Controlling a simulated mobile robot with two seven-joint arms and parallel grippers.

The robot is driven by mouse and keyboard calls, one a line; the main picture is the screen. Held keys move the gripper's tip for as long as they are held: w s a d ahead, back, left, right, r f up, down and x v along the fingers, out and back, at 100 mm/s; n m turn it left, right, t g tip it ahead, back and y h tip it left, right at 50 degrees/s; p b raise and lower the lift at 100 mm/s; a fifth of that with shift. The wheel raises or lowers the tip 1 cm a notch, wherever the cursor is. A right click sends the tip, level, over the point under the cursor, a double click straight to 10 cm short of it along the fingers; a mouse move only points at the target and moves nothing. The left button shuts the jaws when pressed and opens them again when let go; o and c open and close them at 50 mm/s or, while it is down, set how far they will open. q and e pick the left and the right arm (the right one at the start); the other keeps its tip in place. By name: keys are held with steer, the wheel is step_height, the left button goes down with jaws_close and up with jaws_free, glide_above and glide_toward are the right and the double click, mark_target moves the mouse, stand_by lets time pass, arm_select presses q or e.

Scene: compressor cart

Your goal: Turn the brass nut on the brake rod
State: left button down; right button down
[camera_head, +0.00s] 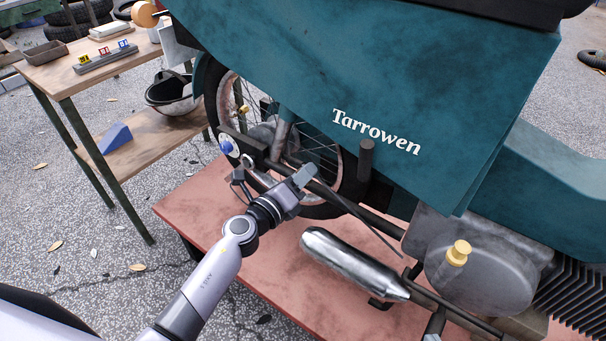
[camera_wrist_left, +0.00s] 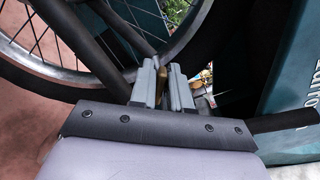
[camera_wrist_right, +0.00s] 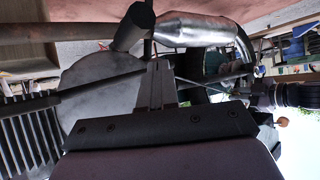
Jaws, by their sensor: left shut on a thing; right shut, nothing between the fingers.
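My left gripper (camera_head: 303,177) reaches in from the lower left to the rod area beside the spoked wheel. In the left wrist view, its fingers (camera_wrist_left: 163,70) are shut on a small brass piece, which looks like the brass nut (camera_wrist_left: 161,84); only a sliver shows between them. The fingers hide the nut in the head view. The brake rod is hard to tell apart from the dark bars (camera_wrist_left: 80,40) there. My right gripper (camera_wrist_right: 158,66) is shut and empty, in front of the round engine cover (camera_wrist_right: 100,85); I cannot make it out in the head view.
The teal Tarrowen panel (camera_head: 400,95) overhangs the work area. A silver muffler (camera_head: 350,262) lies right of my left arm, and a yellow cap (camera_head: 459,253) sits on the engine cover. A workbench (camera_head: 110,70) stands at the left. The red platform (camera_head: 190,210) is bare at its left.

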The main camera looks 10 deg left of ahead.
steer(key=shift+r, duration=0.1)
arm_select(q)
steer(key=shift+n+p, duration=0.45)
steer(key=shift+n, duration=0.55)
arm_select(e)
steer(key=shift+d, duration=0.25)
arm_select(q)
steer(key=shift+n+p, duration=0.35)
steer(key=shift+n, duration=0.85)
steer(key=n, duration=0.2)
steer(key=shift+f+n+p, duration=0.1)
steer(key=shift+n+p, duration=0.3)
steer(key=shift+n, duration=0.5)
arm_select(e)
steer(key=shift+s+d+f+g, duration=0.2)
steer(key=shift+s+d+g, duration=0.1)
steer(key=shift+s+d, duration=0.35)
steer(key=shift+w+a+r, duration=0.1)
steer(key=shift+w+r, duration=0.05)
steer(key=shift+r, duration=0.05)
arm_select(q)
steer(key=c, duration=1.2)
jaws_free()
steer(key=shift+c, duration=0.2)
steer(key=shift+a, duration=0.1)
